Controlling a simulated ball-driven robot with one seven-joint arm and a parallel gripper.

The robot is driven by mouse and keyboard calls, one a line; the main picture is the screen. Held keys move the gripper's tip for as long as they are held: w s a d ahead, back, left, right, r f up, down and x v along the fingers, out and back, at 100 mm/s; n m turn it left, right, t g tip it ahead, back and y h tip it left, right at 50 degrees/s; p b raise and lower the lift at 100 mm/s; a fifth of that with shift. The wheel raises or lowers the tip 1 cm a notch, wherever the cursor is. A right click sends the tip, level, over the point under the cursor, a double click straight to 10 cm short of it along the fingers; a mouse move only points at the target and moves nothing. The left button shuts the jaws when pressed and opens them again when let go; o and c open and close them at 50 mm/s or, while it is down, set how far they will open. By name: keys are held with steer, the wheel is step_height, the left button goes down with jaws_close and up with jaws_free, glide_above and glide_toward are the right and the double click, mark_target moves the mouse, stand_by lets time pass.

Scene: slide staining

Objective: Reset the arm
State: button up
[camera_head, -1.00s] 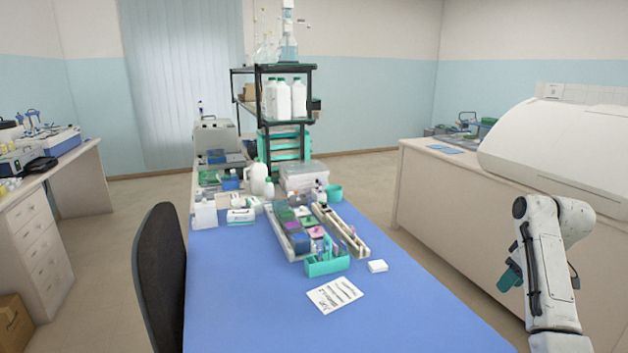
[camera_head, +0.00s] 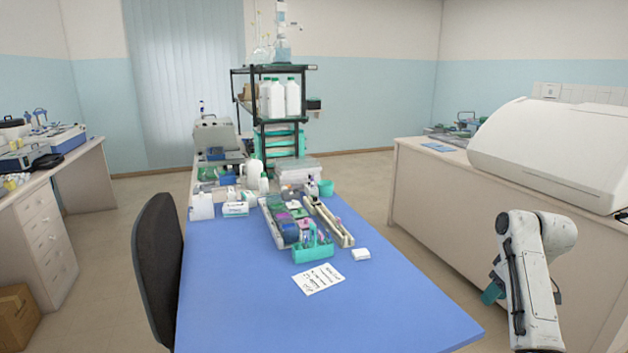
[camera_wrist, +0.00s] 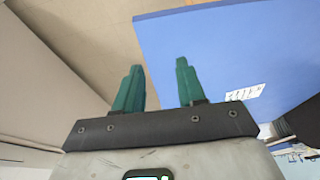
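My arm stands folded at the lower right of the head view, to the right of the blue table (camera_head: 300,320). My gripper (camera_head: 492,290) shows there only as a bit of green, mostly hidden behind the white arm. In the wrist view my gripper (camera_wrist: 160,88) has its two green fingers spread apart with nothing between them. It hangs over the beige floor and the edge of the blue table (camera_wrist: 215,50), touching nothing.
A black chair (camera_head: 158,270) stands left. A side counter (camera_head: 430,190) with a large white machine (camera_head: 550,150) is at right. The table's front is clear.

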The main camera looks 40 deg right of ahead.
steer(key=w+a+f, duration=0.1)
steer(key=a+f, duration=0.4)
steer(key=a, duration=0.4)
steer(key=w+a+f+n+y, duration=0.1)
steer(key=a+f, duration=0.4)
steer(key=a, duration=0.4)
steer(key=w+a+f, duration=0.2)
steer(key=a+f, duration=0.3)
steer(key=a, duration=0.4)
steer(key=s+a+f+n+g, duration=0.1)
steer(key=s+a+f+g, duration=0.1)
steer(key=s+a, duration=1.4)
steer(key=shift+a+f+n, duration=0.25)
steer(key=shift+f+n, duration=0.05)
steer(key=shift+f, duration=0.3)
steer(key=shift+w, duration=0.1)
